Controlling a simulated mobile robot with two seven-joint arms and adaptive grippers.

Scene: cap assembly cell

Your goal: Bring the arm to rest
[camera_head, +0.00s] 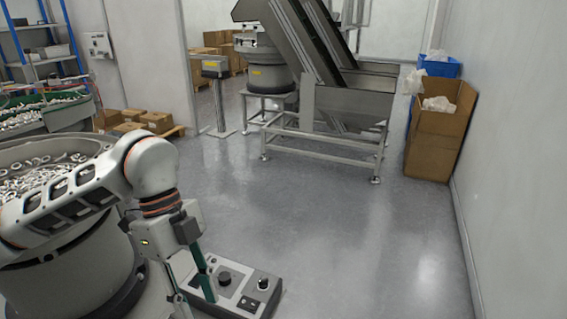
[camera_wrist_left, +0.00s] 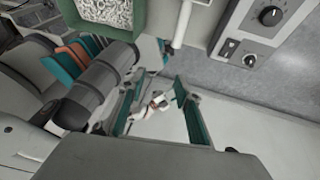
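My left arm (camera_head: 150,165) reaches in from the left in the head view and bends down at the wrist. My left gripper (camera_head: 193,290) points down beside a grey control box (camera_head: 240,300) with black knobs. In the left wrist view the green-padded fingers (camera_wrist_left: 158,108) stand apart, so the gripper is open. A small white and reddish shape (camera_wrist_left: 157,102) shows between them; I cannot tell what it is or how far off. The control box also shows in the wrist view (camera_wrist_left: 226,27), clear of the fingers. My right gripper is not in view.
A large bowl feeder (camera_head: 65,275) filled with white parts stands under and behind my left arm. A steel conveyor hopper (camera_head: 345,105) stands at the back, with a cardboard box (camera_head: 435,145) to its right. The floor (camera_head: 330,230) in the middle is free.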

